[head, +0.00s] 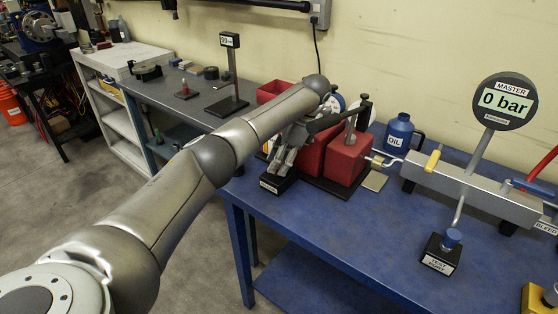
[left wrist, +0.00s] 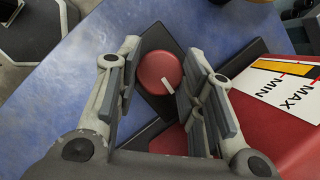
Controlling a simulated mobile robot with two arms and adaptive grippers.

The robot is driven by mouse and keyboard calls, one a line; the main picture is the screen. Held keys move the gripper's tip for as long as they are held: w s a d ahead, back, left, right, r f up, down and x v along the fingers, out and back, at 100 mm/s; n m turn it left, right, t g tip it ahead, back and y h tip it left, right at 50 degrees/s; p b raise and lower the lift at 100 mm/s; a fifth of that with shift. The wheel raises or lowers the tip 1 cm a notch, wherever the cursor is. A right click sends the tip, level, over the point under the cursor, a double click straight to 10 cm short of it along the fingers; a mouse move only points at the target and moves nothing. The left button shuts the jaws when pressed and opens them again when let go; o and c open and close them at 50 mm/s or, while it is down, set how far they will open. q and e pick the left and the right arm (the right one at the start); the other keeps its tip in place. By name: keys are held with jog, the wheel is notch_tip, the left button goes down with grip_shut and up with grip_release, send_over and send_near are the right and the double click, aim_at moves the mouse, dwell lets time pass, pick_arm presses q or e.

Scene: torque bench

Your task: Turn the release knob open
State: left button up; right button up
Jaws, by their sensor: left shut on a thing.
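The release knob (left wrist: 160,71) is a round red knob with a white pointer mark, on a dark block at the table edge. The pointer slants toward the lower right in the left wrist view. In the head view the black block (head: 270,184) with a small white label shows under my left gripper (head: 281,163), whose fingers hide the knob. My left gripper points down and is shut on the knob, with one finger on each side. My right gripper is not in view.
A red tank (head: 345,158) with a MIN/MAX scale (left wrist: 285,84) stands close beside the fingers. A blue oil jug (head: 399,135), a grey manifold (head: 490,194), a master gauge (head: 503,101) reading 0 bar and a test port (head: 441,255) stand rightward. The blue tabletop's front is clear.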

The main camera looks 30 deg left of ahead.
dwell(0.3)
pick_arm(q)
jog(key=o, duration=1)
jog(key=v, duration=1.2)
jog(key=shift+a, duration=0.2)
